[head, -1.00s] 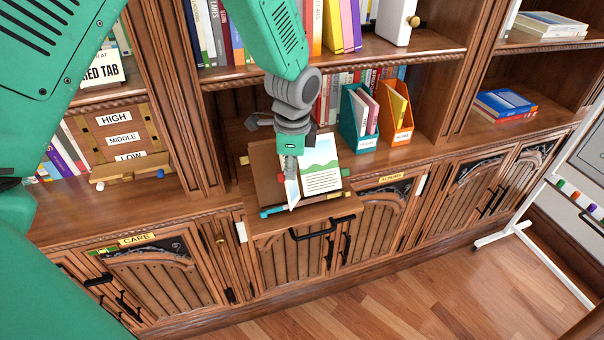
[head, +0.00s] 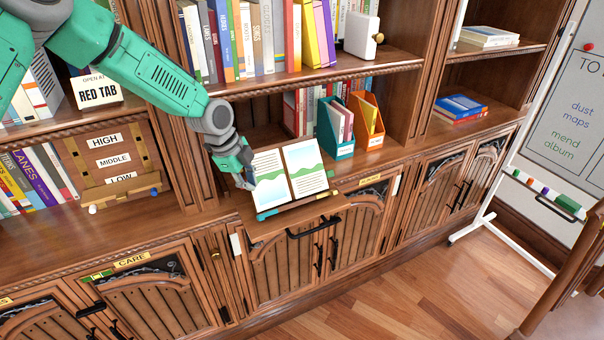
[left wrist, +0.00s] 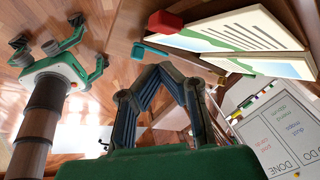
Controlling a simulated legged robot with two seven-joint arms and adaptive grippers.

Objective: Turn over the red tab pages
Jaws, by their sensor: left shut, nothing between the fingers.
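An open book lies on the slanted stand (head: 290,222) on the cabinet ledge. Its left page (head: 268,187) and right page (head: 306,166) both show a printed picture and text. In the left wrist view, the book's pages (left wrist: 255,28) are at the upper right, and a red tab (left wrist: 165,22) sticks out at their near edge. I cannot make out the tab in the head view. My left gripper (head: 246,180) is at the left page's outer edge; its fingers (left wrist: 160,70) are shut and empty, apart from the tab.
A sign reading "RED TAB" (head: 98,91) and a HIGH/MIDDLE/LOW board (head: 112,160) stand left. A teal file holder (head: 327,133) and an orange one (head: 368,118) stand behind the book. A whiteboard (head: 565,125) is right.

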